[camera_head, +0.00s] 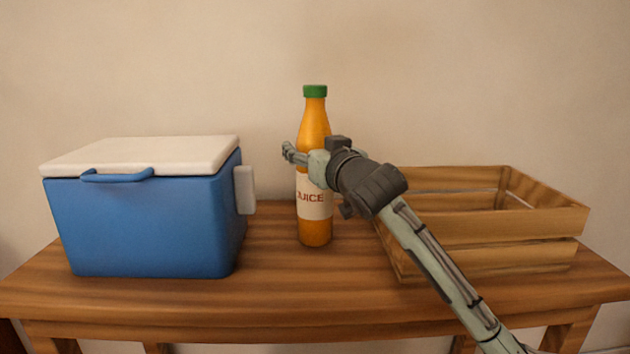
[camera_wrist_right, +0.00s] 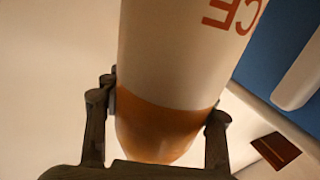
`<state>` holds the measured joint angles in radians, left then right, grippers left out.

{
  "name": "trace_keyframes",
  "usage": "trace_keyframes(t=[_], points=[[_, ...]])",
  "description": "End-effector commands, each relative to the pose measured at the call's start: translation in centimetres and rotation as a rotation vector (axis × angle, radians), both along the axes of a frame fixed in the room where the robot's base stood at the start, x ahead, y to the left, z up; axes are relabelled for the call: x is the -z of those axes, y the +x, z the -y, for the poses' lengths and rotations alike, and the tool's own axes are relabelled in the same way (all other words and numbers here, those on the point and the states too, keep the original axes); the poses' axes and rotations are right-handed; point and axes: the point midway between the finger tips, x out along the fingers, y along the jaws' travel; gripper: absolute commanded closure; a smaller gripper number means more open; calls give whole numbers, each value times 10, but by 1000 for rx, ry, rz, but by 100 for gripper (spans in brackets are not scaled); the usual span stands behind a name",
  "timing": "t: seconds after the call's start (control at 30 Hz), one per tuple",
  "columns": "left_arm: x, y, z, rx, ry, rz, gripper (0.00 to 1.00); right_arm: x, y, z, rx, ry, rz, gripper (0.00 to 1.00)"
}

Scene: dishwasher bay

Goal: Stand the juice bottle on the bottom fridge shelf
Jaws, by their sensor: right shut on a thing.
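The juice bottle (camera_head: 315,232) is upright at the middle of the wooden table, orange with a green cap and a white label. It also shows close up in the right wrist view (camera_wrist_right: 175,60). My right gripper (camera_head: 303,157) reaches in from the right and is shut on the bottle above its label, a finger on each side in the wrist view. I cannot tell whether the bottle's base touches the table. My left gripper is not in view. No fridge or fridge shelf is in view.
A blue cooler (camera_head: 150,230) with a white lid (camera_head: 140,154) stands on the left of the table (camera_head: 300,297). A slatted wooden crate (camera_head: 500,228) stands on the right, behind my right forearm. Bare tabletop lies in front of the bottle. A plain wall is behind.

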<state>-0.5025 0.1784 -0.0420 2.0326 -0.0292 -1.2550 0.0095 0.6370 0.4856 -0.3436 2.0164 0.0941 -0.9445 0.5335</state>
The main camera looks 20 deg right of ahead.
Motion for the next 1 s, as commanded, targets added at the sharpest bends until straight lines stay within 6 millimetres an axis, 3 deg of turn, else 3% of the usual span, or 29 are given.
trace_keyframes(t=[0.03,0.23,0.77,1.0], points=[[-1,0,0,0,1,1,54,0,0,0,0,0,0,76],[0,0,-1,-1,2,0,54,0,0,0,0,0,0,100],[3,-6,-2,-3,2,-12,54,-5,-1,0,0,1,8,100],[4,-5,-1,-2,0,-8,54,-32,-1,0,0,1,13,100]])
